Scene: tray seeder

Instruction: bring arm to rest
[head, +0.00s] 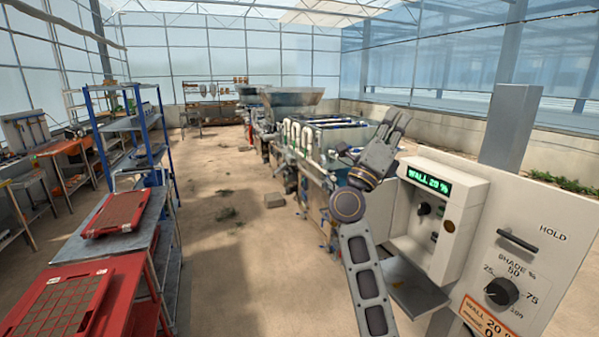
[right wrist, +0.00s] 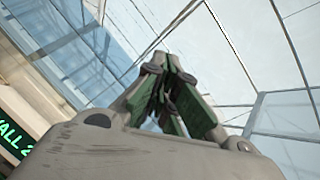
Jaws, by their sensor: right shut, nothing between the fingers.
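My right gripper (head: 396,122) is raised in front of the seeding machine and just left of the white control box, pointing up. Its fingers are closed together with nothing between them. In the right wrist view the fingers of the right gripper (right wrist: 166,88) meet, with the glass roof behind. My right arm comes up from the bottom of the head view, beside the control box. My left gripper is not in view.
A white control box (head: 465,205) with a green "WALL 20 %" display and a panel with a shade dial (head: 502,292) stand close on the right. The seeding machine (head: 330,140) is behind. Red trays (head: 115,213) lie on the left. The middle floor (head: 245,260) is mostly clear.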

